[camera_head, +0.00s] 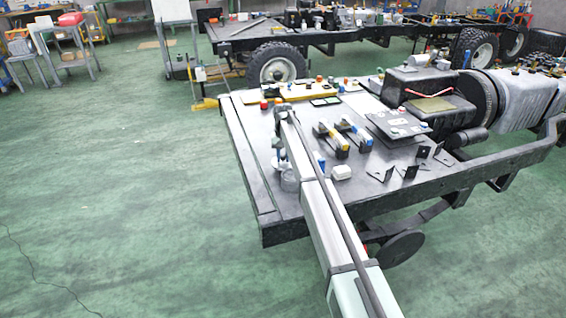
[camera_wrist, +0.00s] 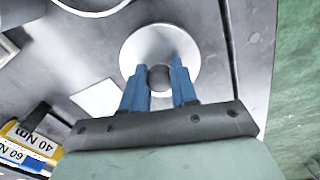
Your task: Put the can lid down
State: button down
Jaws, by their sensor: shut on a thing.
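The can lid, a round silver disc with a dark round knob (camera_wrist: 160,46), shows in the wrist view. My gripper (camera_wrist: 160,76) has its two blue fingers shut on the knob from both sides. The lid is over the grey metal deck; I cannot tell whether it touches it. A grey cylindrical can (camera_head: 290,181) stands beside the arm on the deck.
The chassis deck (camera_head: 245,130) has its edge close by, with green floor beyond. A white block (camera_head: 341,172) stands right of my arm. In the wrist view, a round rim (camera_wrist: 95,9) shows at the top.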

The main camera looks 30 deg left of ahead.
aim_at(283, 162)
jog(key=shift+f, duration=1.45)
jog(key=shift+f, duration=0.1)
jog(key=c, duration=0.9)
grip_release()
jog(key=shift+o, duration=0.2)
notch_tip(283, 162, up, 12)
jog(key=shift+r, duration=0.1)
